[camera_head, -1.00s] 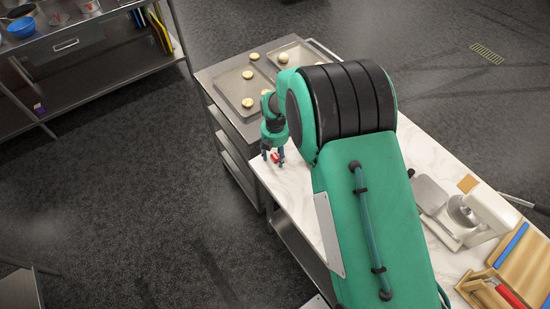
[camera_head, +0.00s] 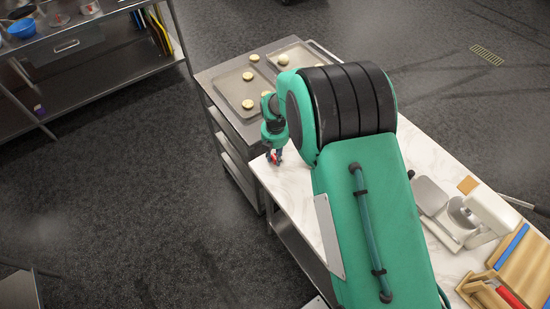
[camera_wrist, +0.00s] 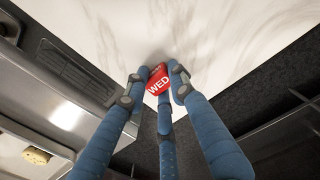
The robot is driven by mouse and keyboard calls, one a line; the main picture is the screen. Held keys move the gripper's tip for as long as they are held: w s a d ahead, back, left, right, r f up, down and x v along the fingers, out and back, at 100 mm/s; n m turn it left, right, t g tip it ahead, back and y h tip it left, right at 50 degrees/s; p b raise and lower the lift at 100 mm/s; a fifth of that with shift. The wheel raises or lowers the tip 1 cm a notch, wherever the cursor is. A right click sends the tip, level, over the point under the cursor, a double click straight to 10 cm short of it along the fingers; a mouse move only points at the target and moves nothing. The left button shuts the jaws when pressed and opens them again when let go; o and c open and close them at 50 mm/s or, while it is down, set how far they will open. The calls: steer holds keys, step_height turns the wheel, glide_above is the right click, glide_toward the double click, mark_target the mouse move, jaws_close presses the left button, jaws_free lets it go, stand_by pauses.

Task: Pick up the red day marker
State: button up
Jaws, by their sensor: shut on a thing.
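The red day marker (camera_wrist: 158,84) shows "WED" in white letters in the wrist view, at the tips of my gripper (camera_wrist: 159,92). The blue fingers close around it from several sides, and it lies just over the white marble top. In the head view, a small bit of the red marker (camera_head: 274,155) shows between the fingertips of my gripper (camera_head: 274,157), near the left corner of the marble counter (camera_head: 288,185). I cannot tell whether the marker still touches the marble.
A metal rack with trays (camera_head: 235,92) of pale round pieces stands directly behind the counter corner. A mixer (camera_head: 485,208), a scale (camera_head: 430,193) and a wooden rack (camera_head: 525,262) stand on the counter to the right. Open dark floor lies left.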

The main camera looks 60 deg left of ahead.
mark_target(275, 159)
steer(key=shift+r, duration=0.1)
steer(key=shift+r, duration=0.55)
steer(key=shift+s+d+r, duration=0.1)
steer(key=shift+d+r, duration=0.1)
steer(key=shift+r, duration=0.4)
steer(key=shift+s+d+r, duration=0.1)
steer(key=shift+d+r, duration=0.1)
steer(key=shift+r, duration=0.35)
steer(key=s+d, duration=0.2)
steer(key=d, duration=0.2)
steer(key=s+d+r, duration=0.1)
steer(key=s+d, duration=0.1)
steer(key=d, duration=0.3)
steer(key=s+d, duration=0.2)
steer(key=d, duration=0.2)
steer(key=shift+s+d+r+b, duration=0.2)
steer(key=shift+d+b, duration=0.1)
steer(key=shift+d, duration=0.05)
